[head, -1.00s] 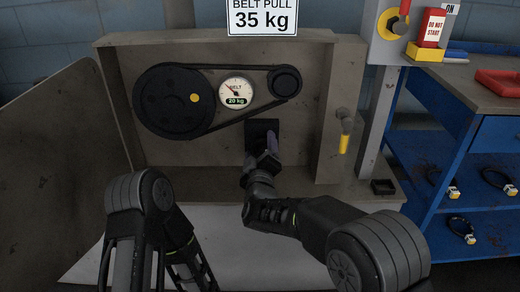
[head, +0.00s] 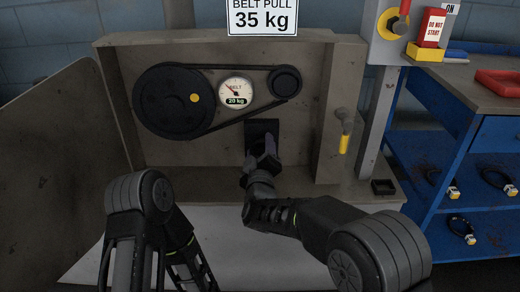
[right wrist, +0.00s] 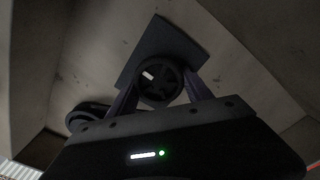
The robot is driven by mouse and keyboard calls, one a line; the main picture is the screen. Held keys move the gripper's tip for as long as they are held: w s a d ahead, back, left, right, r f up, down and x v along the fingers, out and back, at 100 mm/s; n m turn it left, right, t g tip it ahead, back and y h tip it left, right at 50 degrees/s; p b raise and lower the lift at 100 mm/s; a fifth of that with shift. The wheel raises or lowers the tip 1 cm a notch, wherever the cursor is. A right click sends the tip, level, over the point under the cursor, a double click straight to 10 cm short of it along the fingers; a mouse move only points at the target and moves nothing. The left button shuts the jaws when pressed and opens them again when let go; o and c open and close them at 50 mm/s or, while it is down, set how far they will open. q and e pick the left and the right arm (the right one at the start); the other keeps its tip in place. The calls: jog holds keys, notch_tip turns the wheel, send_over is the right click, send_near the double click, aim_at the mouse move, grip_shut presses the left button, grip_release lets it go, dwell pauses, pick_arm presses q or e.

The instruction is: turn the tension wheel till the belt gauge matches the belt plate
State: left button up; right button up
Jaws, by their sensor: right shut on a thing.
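The belt plate (head: 262,17) above the machine reads BELT PULL 35 kg. The belt gauge (head: 236,92) is a round white dial between the two pulleys, and its green readout shows 20 kg. The tension wheel (right wrist: 160,82) is a small dark wheel with a white mark, in front of a dark square plate (right wrist: 158,48). My right gripper (head: 264,155) is shut on the wheel, with one finger on each side of it in the right wrist view (right wrist: 160,92). In the head view the gripper mostly hides the wheel. My left arm is at the lower left, its gripper out of view.
A dark belt runs around a large pulley (head: 178,101) and a small pulley (head: 286,82) above my right gripper. A yellow-tipped handle (head: 344,140) hangs to the right. A blue workbench (head: 455,165) stands at the far right. A panel (head: 62,155) stands at the left.

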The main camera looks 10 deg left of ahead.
jog(key=shift+m, duration=0.4)
jog(key=m+b, duration=0.3)
jog(key=m, duration=0.3)
jog(key=shift+d, duration=0.2)
jog(key=m+b, duration=0.1)
jog(key=m, duration=0.2)
jog(key=m+b, duration=0.2)
jog(key=m, duration=0.1)
jog(key=shift+w+d+f+m+b, duration=0.1)
jog(key=shift+d+m+b, duration=0.05)
jog(key=shift+m+b, duration=0.15)
jog(key=m+b, duration=0.2)
jog(key=m, duration=0.1)
jog(key=shift+d+m, duration=0.1)
jog(key=shift+m, duration=0.3)
jog(key=m+b, duration=0.2)
jog(key=m, duration=0.1)
jog(key=shift+f+m, duration=0.1)
jog(key=shift+m, duration=0.2)
jog(key=m+b, duration=0.1)
jog(key=m, duration=0.1)
jog(key=shift+m, duration=0.3)
jog(key=shift+d+m, duration=0.1)
jog(key=shift+m, duration=1.5)
